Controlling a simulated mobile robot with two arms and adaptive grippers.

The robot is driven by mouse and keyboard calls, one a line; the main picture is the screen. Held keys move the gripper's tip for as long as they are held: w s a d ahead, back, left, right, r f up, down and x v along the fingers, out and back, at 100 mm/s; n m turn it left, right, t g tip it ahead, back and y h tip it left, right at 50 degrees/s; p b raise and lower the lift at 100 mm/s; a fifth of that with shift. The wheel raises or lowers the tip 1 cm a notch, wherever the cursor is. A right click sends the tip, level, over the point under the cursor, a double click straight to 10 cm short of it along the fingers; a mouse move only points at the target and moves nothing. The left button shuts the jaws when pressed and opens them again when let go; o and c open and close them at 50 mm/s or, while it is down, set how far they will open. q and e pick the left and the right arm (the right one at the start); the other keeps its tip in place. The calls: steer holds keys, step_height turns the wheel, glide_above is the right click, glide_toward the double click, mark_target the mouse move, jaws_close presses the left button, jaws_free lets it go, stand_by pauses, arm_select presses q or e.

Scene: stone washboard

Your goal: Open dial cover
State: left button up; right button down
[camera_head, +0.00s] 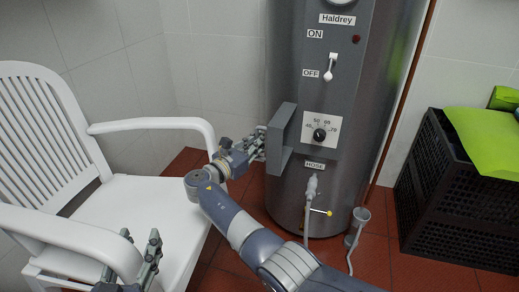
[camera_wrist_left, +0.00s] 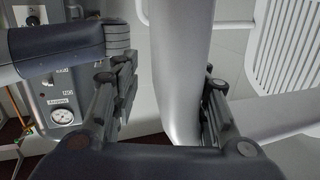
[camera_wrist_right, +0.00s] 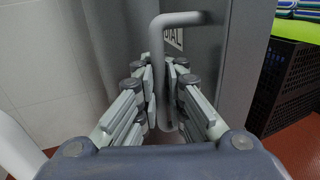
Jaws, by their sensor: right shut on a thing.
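The grey dial cover (camera_head: 282,136) stands swung out to the left of the dial (camera_head: 320,134) on the dark water heater (camera_head: 345,190). The dial and its numbers are uncovered. My right gripper (camera_head: 259,143) is at the cover's left side. In the right wrist view its fingers (camera_wrist_right: 165,95) are shut around the cover's grey bar handle (camera_wrist_right: 185,20), with part of a label on the cover behind. My left gripper (camera_head: 140,252) is low at the left by the chair. In the left wrist view its fingers (camera_wrist_left: 165,90) are spread wide.
A white chair (camera_head: 150,205) stands at the left; its armrest passes between my left fingers in the left wrist view, contact unclear. A hose fitting (camera_head: 312,187) and drain funnel (camera_head: 361,216) are low on the heater. A black crate (camera_head: 440,205) stands right.

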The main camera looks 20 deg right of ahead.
arm_select(q)
step_height(320, 180, up, 12)
steer(key=s+t+h+b, duration=0.2)
steer(key=s+t, duration=0.1)
steer(key=t, duration=0.3)
steer(key=shift+d+f+m+t, duration=0.2)
steer(key=shift+d+m+t, duration=0.1)
steer(key=shift+d+t, duration=0.1)
arm_select(e)
steer(key=shift+w+a+f, duration=0.4)
steer(key=shift+w+a, duration=0.1)
steer(key=shift+w, duration=0.25)
arm_select(q)
steer(key=shift+w+f, duration=0.1)
arm_select(e)
steer(key=c, duration=2)
jaws_free()
steer(key=shift+a+r, duration=0.1)
arm_select(q)
step_height(320, 180, down, 2)
steer(key=shift+w+f+g, duration=0.1)
steer(key=shift+f+g, duration=0.05)
steer(key=shift+g, duration=0.25)
arm_select(e)
steer(key=shift+r, duration=0.15)
